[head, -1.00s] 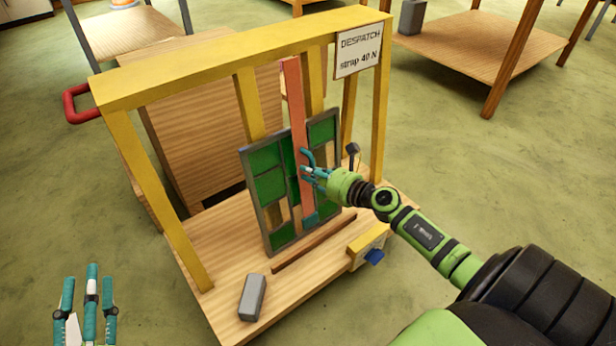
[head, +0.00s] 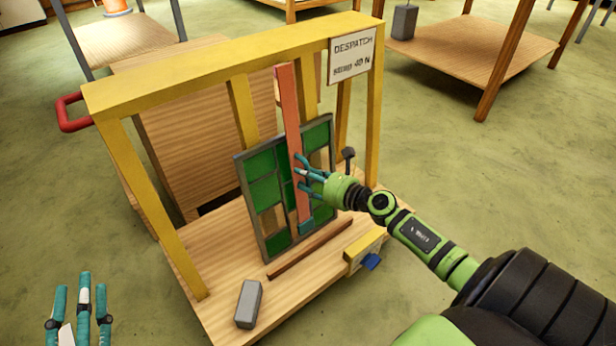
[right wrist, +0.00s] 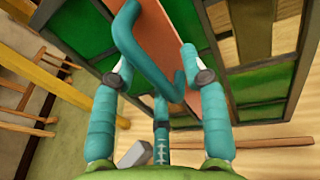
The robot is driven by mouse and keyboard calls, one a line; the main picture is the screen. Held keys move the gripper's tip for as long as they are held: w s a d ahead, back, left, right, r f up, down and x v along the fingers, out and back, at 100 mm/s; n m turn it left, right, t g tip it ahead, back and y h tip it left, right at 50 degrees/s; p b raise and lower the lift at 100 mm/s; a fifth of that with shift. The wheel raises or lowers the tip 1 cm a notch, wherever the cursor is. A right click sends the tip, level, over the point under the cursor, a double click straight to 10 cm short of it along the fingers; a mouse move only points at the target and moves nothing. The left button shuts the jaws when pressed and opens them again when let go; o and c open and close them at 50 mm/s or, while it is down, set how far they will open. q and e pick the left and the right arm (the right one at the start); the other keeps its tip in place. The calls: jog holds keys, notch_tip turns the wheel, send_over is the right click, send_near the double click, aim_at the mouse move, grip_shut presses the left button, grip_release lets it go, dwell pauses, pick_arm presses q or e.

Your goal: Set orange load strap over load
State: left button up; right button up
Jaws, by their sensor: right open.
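The orange strap (head: 290,115) stands upright in front of the green leaded panel (head: 264,192), with a teal piece at its lower end. The panel leans upright in the yellow frame (head: 225,58). My right gripper (head: 303,180) is open at the strap's front, about halfway down. In the right wrist view, the strap (right wrist: 148,30) runs beyond the open fingers, and a bent teal bar (right wrist: 138,50) lies in front of it between them. I cannot tell whether any finger touches the bar. My left gripper (head: 82,295) is open and empty at the lower left, away from the frame.
A grey block (head: 248,304) lies on the wooden base near its front. A brown strip (head: 310,249) lies before the panel. A yellow box with a blue knob (head: 371,262) sits at the base's right edge. A DESPATCH sign (head: 351,55) hangs at upper right.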

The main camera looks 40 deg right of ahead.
jog(key=shift+s, duration=0.1)
jog(key=v, duration=1.2)
